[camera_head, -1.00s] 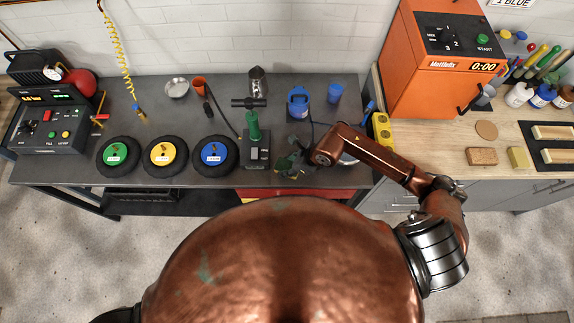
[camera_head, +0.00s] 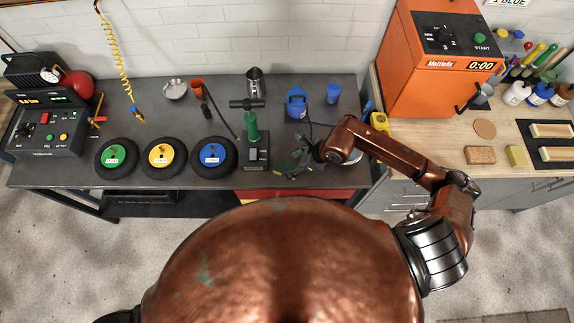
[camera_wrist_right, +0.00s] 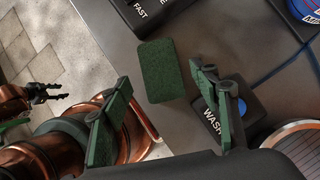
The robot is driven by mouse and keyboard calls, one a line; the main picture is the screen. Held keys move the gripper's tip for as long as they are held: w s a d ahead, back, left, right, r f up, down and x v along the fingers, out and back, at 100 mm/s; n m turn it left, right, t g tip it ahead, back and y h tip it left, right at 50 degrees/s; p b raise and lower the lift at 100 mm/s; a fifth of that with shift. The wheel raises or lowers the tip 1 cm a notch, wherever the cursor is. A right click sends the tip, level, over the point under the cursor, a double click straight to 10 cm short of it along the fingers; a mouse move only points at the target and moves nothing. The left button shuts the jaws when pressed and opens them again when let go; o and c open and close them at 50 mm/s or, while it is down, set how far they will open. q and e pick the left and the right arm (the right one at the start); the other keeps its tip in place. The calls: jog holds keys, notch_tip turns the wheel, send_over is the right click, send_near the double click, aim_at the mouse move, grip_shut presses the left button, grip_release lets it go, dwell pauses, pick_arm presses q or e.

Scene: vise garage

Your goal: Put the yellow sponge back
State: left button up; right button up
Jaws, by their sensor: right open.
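A yellow sponge-like block (camera_head: 517,156) lies on the wooden counter at the right, beside a brown block; I cannot be sure it is the task's sponge. My right gripper (camera_head: 299,164) is low over the front edge of the dark bench, far left of that block. In the right wrist view its green fingers (camera_wrist_right: 168,108) are apart, with nothing held. A dark green pad (camera_wrist_right: 157,70) lies flat on the bench just beyond and between the fingertips. Part of what seems to be my left gripper (camera_wrist_right: 38,95) shows at the left of the wrist view; its jaw state is unclear.
A black WASH box (camera_wrist_right: 232,118) stands close by the right finger. A FAST box (camera_wrist_right: 142,10) is beyond the pad. Wheels with green, yellow and blue (camera_head: 213,155) hubs line the bench front. A blue container (camera_head: 297,102) and an orange machine (camera_head: 432,65) stand behind.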

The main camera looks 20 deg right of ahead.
jog(key=v, duration=0.6)
jog(key=shift+s+d+r, duration=0.15)
jog(key=shift+r, duration=0.2)
